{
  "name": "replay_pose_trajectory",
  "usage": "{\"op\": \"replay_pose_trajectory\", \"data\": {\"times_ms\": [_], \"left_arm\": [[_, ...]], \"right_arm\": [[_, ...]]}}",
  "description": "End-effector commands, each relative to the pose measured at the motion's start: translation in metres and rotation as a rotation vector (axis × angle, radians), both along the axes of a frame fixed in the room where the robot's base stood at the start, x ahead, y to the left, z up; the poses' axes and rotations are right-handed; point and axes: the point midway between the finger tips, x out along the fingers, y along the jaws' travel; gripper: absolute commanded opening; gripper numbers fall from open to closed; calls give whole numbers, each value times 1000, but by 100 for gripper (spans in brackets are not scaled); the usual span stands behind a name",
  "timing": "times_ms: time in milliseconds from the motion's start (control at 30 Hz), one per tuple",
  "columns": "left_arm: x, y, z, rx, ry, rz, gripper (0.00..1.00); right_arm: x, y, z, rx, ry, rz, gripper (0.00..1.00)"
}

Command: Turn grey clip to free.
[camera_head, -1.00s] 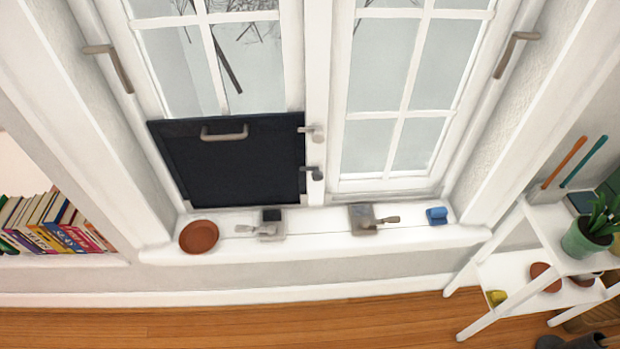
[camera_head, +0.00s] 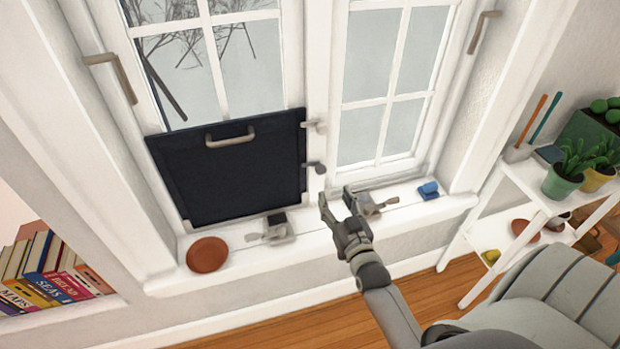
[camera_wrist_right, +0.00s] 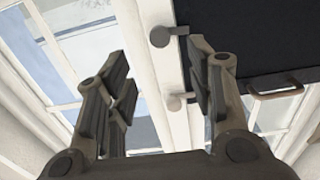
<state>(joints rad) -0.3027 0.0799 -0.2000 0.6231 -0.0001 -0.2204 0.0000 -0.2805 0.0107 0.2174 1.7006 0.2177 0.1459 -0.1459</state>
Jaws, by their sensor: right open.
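The grey clip (camera_head: 315,168) is a small dark knob with a short bar on the white middle post of the window. Its bar points left to the right edge of the dark panel (camera_head: 230,172). In the right wrist view the grey clip (camera_wrist_right: 163,36) lies beyond my fingertips, its bar reaching the panel's edge. A paler clip (camera_head: 315,127) sits above it on the post; it also shows in the wrist view (camera_wrist_right: 179,101). My right gripper (camera_head: 335,196) is open and empty, below the grey clip in the head view. My left gripper is out of view.
The sill holds a terracotta saucer (camera_head: 207,254), two grey metal fittings (camera_head: 277,229) (camera_head: 372,204) and a blue object (camera_head: 428,190). The panel has a handle (camera_head: 230,135). Books (camera_head: 50,270) stand at left, a white plant shelf (camera_head: 535,198) at right.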

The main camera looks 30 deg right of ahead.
Motion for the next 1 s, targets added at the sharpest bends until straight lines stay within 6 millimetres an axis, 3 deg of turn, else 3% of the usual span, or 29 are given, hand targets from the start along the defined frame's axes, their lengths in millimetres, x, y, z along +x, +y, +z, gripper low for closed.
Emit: {"op": "replay_pose_trajectory", "data": {"times_ms": [167, 500, 933, 1000], "left_arm": [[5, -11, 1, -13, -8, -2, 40], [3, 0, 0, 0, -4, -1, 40], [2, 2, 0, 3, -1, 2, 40], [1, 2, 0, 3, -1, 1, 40]], "right_arm": [[32, -7, 1, 0, -2, 1, 49], [84, -19, 0, 0, 1, 2, 49], [95, -22, 0, 0, 2, 2, 49], [95, -22, 0, 0, 2, 2, 43]]}}
